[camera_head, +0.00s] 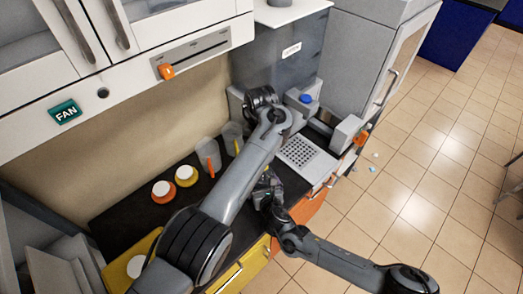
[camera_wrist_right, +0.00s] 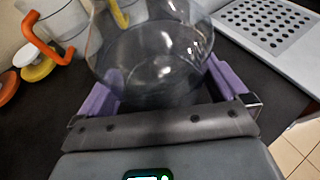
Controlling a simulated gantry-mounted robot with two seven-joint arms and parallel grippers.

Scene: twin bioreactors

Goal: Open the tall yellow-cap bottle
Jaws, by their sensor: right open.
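My right gripper (camera_head: 268,190) is low over the worktop in the head view. In the right wrist view its purple fingers (camera_wrist_right: 165,88) are spread on either side of a clear, rounded vessel (camera_wrist_right: 150,50). The vessel's top is cut off and no cap shows on it; I cannot tell whether it is the tall yellow-cap bottle. A yellow-rimmed, white-topped piece (camera_head: 186,176) stands on the dark worktop beside an orange-rimmed one (camera_head: 163,191). They also show at the left of the right wrist view. My left arm crosses the middle of the head view; its gripper is hidden.
Clear jugs with an orange handle (camera_head: 208,156) and a yellow handle (camera_head: 234,138) stand at the back wall. A white perforated rack (camera_head: 304,158) lies right of my gripper. A blue-topped device (camera_head: 304,98) stands behind it. Bare dark worktop (camera_wrist_right: 40,125) shows left of my gripper.

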